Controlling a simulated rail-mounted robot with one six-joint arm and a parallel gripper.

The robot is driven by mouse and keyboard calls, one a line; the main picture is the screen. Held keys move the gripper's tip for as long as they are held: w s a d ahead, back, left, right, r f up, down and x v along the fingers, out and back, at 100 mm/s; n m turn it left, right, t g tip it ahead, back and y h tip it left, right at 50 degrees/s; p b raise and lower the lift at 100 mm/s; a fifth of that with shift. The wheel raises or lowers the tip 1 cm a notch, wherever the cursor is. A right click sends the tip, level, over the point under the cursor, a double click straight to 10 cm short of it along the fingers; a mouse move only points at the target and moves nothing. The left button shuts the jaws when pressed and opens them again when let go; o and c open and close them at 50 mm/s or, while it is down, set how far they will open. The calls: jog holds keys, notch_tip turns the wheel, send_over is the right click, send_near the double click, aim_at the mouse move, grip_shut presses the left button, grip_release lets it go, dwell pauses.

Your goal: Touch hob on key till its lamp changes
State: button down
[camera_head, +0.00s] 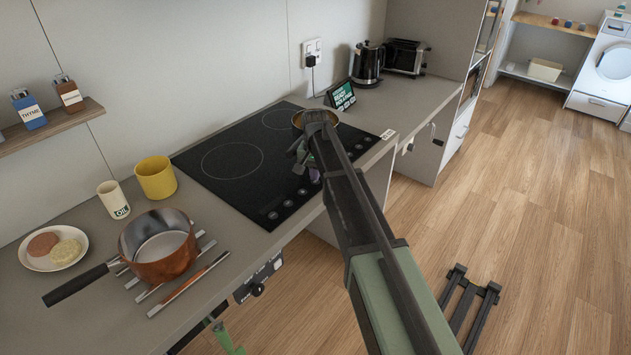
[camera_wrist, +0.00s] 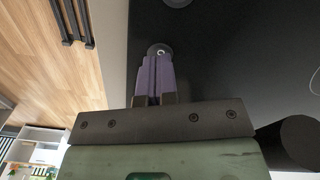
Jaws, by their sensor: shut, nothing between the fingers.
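The black glass hob (camera_head: 215,185) is set into the counter, with a row of round grey touch keys (camera_head: 273,215) along its front edge. My gripper (camera_head: 314,175) is over the front edge of the hob, towards its right end, partly hidden by my arm. In the wrist view my purple fingers (camera_wrist: 158,62) are shut and empty. Their tips are at a round grey key (camera_wrist: 159,48) with a small pale ring mark; I cannot tell whether they touch it. Another grey key (camera_wrist: 177,2) shows at the top edge. I cannot make out a lit lamp.
A pan (camera_head: 328,114) stands at the hob's far right, partly behind my arm. A copper pot (camera_head: 165,262), yellow mug (camera_head: 156,179), oil cup (camera_head: 113,200) and plate (camera_head: 33,262) stand left of the hob. A small display (camera_head: 341,96), kettle (camera_head: 367,64) and toaster (camera_head: 406,57) are at the back.

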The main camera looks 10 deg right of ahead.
jog(key=shift+f+b, duration=0.75)
dwell(0.4)
notch_tip(320, 180, up, 6)
jog(key=p, duration=0.5)
jog(key=shift+f, duration=0.4)
jog(key=s+n, duration=0.5)
jog(key=s, duration=2.5)
jog(key=shift+s+n, duration=0.15)
jog(key=shift+n, duration=0.15)
